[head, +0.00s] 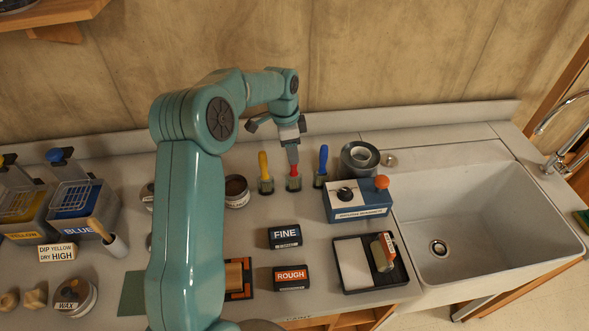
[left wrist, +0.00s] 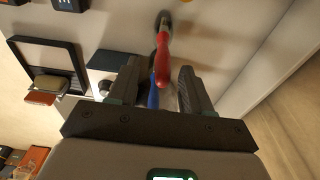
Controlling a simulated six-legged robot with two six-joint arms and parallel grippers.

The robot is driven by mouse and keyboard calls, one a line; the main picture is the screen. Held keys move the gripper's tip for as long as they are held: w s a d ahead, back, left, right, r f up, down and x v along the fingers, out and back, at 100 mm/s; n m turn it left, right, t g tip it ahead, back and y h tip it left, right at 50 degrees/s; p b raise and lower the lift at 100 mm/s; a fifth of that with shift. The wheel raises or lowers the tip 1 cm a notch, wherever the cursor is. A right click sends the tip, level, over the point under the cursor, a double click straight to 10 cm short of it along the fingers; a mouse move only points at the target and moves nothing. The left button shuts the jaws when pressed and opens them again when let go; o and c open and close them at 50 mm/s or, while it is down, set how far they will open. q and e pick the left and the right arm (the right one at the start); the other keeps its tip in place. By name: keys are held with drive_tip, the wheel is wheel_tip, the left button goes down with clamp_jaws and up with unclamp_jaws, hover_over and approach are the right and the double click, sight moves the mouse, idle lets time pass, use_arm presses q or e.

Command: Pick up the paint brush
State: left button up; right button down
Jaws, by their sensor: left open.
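Three brushes stand handle-up in small holders along the back of the counter: a yellow-handled one (head: 263,163), a red-handled one (head: 294,171) and a blue-handled one (head: 322,160). My left gripper (head: 291,150) is open, pointing down right at the red handle and hiding its upper end. In the left wrist view, the red handle (left wrist: 162,58) shows at the gap between the open fingers (left wrist: 157,72), with the blue handle (left wrist: 153,96) also seen through the gap. I cannot tell whether a finger touches the red handle. My right gripper is not in view.
A round tin (head: 358,160) and a blue-and-white box with an orange knob (head: 358,202) stand right of the brushes. An open can (head: 237,190) is at left. FINE (head: 285,236) and ROUGH (head: 291,277) blocks lie in front. The sink (head: 470,235) is at right; the wall is close behind.

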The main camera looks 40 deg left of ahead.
use_arm(q)
drive_tip(key=b, duration=0.3)
hover_over(295, 174)
drive_tip(key=a, duration=0.1)
drive_tip(key=f, duration=0.5)
drive_tip(key=shift+w, duration=0.4)
drive_tip(key=shift+d+r+p, duration=0.15)
drive_tip(key=shift+d+p, duration=0.05)
drive_tip(key=shift+p, duration=0.15)
drive_tip(key=shift+r, duration=0.1)
drive_tip(key=shift+c, duration=0.6)
drive_tip(key=shift+s, duration=0.25)
drive_tip(key=c, duration=0.5)
clamp_jaws()
drive_tip(key=shift+w, duration=0.1)
